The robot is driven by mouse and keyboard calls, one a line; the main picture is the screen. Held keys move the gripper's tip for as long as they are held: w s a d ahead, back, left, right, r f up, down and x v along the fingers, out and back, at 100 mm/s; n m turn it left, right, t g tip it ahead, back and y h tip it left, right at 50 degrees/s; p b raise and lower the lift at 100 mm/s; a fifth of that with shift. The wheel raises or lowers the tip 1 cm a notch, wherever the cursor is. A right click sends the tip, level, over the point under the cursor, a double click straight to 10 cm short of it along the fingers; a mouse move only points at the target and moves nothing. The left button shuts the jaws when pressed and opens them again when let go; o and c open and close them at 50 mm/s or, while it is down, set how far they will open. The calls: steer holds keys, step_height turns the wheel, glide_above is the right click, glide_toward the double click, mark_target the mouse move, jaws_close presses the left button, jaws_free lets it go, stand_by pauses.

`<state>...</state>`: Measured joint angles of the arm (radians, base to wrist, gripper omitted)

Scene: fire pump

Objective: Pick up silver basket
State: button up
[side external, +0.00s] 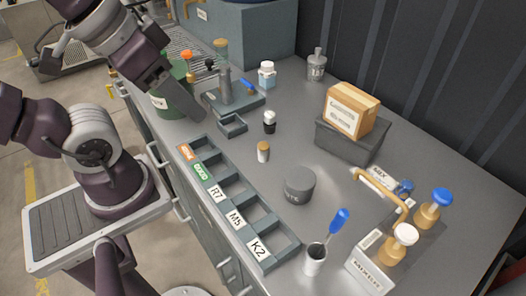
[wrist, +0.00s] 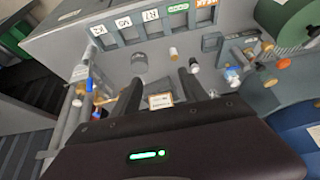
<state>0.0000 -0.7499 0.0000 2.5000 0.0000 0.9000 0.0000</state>
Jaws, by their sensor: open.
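What looks like the silver basket (side external: 367,262) stands at the right front of the bench in the side external view, a light grey carrier with a tan arched handle. Bottles with blue and white caps stand in or beside it; I cannot tell which. It seems to show at the left of the wrist view (wrist: 76,98), partly cut up by bottles. My gripper (side external: 194,112) is open and empty above the far left part of the bench, near the green drum, well away from the basket. In the wrist view its two dark fingers (wrist: 160,88) stand apart.
A cardboard box (side external: 352,110) sits on a dark grey bin (side external: 345,146) behind the basket. A ribbed wall bounds the back.

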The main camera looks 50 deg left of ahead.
steer(key=shift+f, duration=0.1)
steer(key=n+g+h, duration=0.3)
steer(key=n+h, duration=0.9)
steer(key=n, duration=0.5)
glide_above(273, 161)
steer(key=s+d, duration=0.1)
steer(key=s, duration=0.4)
step_height(273, 161, down, 14)
steer(key=a+f+n+t, duration=0.1)
steer(key=a+f+n, duration=0.1)
steer(key=f, duration=0.1)
steer(key=w+a+f+n+t, duration=0.1)
steer(key=a+f+n+t, duration=0.1)
steer(key=f+n, duration=0.1)
steer(key=a+f+n+t, duration=0.2)
steer(key=f, duration=0.2)
steer(key=shift+w+a+f+n+y, duration=0.15)
steer(key=shift+w+f+n+y, duration=0.05)
steer(key=shift+w+n+y, duration=0.2)
steer(key=x, duration=0.6)
steer(key=shift+d+f, duration=0.2)
steer(key=shift+f, duration=0.05)
steer(key=shift+w+d, duration=0.1)
steer(key=shift+d, duration=0.05)
jaws_close()
